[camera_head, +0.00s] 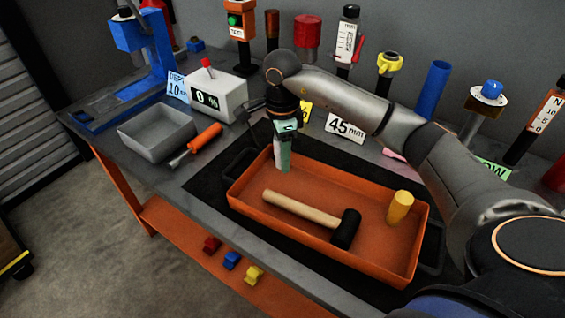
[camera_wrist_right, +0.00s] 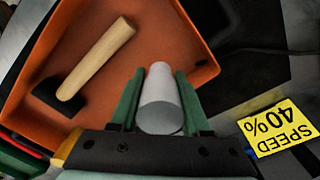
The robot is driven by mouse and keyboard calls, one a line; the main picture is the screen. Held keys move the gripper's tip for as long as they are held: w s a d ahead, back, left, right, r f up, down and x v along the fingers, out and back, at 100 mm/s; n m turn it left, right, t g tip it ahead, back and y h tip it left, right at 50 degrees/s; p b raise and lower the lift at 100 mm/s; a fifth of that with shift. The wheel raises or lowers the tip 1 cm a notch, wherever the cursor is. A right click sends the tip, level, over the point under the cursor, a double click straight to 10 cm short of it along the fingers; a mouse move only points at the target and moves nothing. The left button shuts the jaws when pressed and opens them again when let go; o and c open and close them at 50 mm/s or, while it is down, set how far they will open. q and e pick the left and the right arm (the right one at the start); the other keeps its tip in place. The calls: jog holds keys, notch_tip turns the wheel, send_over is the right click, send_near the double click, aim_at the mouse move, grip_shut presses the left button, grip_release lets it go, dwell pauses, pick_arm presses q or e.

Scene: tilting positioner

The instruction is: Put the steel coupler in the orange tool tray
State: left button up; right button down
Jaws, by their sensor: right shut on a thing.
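The steel coupler (camera_wrist_right: 160,98) is a pale grey cylinder held between the green fingers of my right gripper (camera_wrist_right: 158,92). In the head view my right gripper (camera_head: 283,165) points down at the back left part of the orange tool tray (camera_head: 310,244), its fingertips over or inside the tray. I cannot tell whether the coupler touches the tray floor. The tray also shows in the right wrist view (camera_wrist_right: 150,45), beyond the coupler. My left gripper is not in view.
In the tray lie a mallet (camera_head: 300,209) with a black head and a yellow cylinder (camera_head: 400,207) at the right. A grey bin (camera_head: 157,145) and an orange-handled tool (camera_head: 203,140) are left of the tray. Signs and a display box (camera_head: 218,97) stand behind.

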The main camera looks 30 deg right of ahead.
aim_at(282, 175)
jog(key=shift+w+d+f, duration=0.3)
jog(key=shift+w+f, duration=0.25)
jog(key=shift+f, duration=0.25)
jog(key=shift+f+p, duration=0.3)
jog(key=shift+f, duration=1.15)
jog(key=shift+f, duration=0.2)
jog(key=shift+c, duration=1.8)
grip_release()
notch_tip(282, 175, up, 12)
jog(key=shift+r+b, duration=0.2)
jog(key=shift+b, duration=0.15)
